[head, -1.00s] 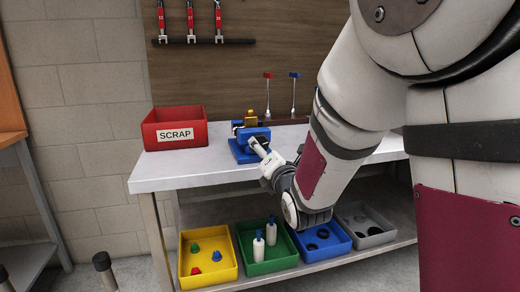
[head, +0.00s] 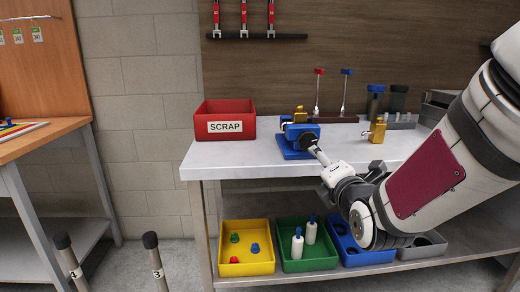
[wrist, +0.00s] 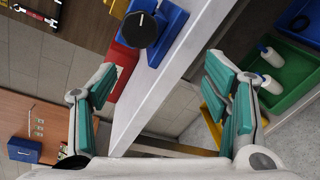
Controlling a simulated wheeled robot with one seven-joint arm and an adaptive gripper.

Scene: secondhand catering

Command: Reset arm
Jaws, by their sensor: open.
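My gripper (wrist: 162,75) is open in the wrist view, its two teal-padded fingers wide apart with nothing held between them. In the head view my gripper (head: 322,160) is small and partly hidden at the end of my arm, by the bench's front edge. A blue vise (head: 297,140) with a brass-coloured piece at its top stands on the bench just beyond. Its black round knob (wrist: 140,30) shows in the wrist view, above and between the fingers. I cannot tell from these views whether the gripper touches the vise.
A red SCRAP bin (head: 225,128) stands on the grey bench (head: 225,158). A brass-coloured piece (head: 377,130) stands to the right. Yellow (head: 247,268), green (head: 305,264) and blue (head: 365,256) bins sit on the lower shelf. An orange desk (head: 40,137) is at left.

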